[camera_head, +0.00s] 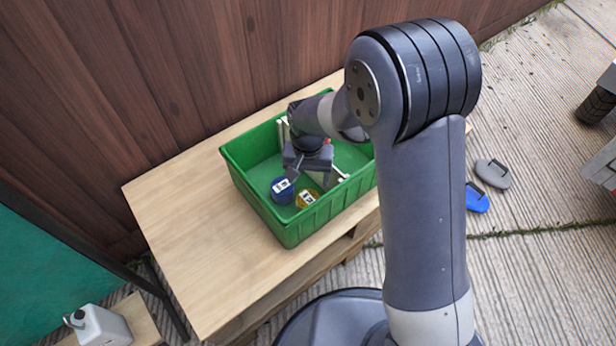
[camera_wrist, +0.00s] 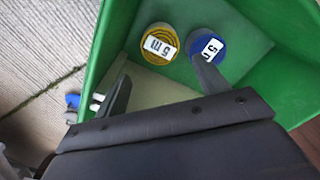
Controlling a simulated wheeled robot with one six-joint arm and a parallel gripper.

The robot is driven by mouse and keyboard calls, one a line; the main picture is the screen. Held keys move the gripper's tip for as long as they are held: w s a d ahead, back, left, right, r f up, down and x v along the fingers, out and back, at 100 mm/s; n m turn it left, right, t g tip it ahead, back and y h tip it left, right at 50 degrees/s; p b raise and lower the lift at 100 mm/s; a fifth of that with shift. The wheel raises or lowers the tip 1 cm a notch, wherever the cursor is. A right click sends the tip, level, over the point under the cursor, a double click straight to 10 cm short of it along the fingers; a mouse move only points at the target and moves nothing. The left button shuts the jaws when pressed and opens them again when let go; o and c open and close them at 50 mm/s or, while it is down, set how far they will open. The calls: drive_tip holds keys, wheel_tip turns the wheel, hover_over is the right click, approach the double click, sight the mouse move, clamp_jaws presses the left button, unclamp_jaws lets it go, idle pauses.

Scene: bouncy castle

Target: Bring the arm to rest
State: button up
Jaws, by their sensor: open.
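My gripper (camera_head: 308,176) is over and partly inside the green bin (camera_head: 265,208), which stands on a wooden table. In the wrist view its two fingers (camera_wrist: 163,88) are spread apart with nothing between them. A blue round item (camera_head: 282,190) and a yellow round item (camera_head: 306,198), both with white labels, lie on the bin floor beneath it. In the wrist view the yellow item (camera_wrist: 159,44) is clear of the fingers, and the blue item (camera_wrist: 208,45) is partly covered by the right finger. My arm is bent and reaches down into the bin.
The wooden table (camera_head: 182,215) is bare left of the bin. A brown plank wall (camera_head: 150,80) rises behind it. A white container (camera_head: 98,325) stands at lower left. A grey flat item (camera_head: 493,174) and a blue one (camera_head: 477,198) lie on the paving at right.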

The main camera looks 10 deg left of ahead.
sight(308, 199)
drive_tip(key=shift+f, duration=0.15)
wheel_tip(308, 199, down, 12)
drive_tip(key=b, duration=0.3)
drive_tip(key=shift+r+p, duration=0.45)
drive_tip(key=shift+r, duration=1.55)
drive_tip(key=shift+f, duration=0.1)
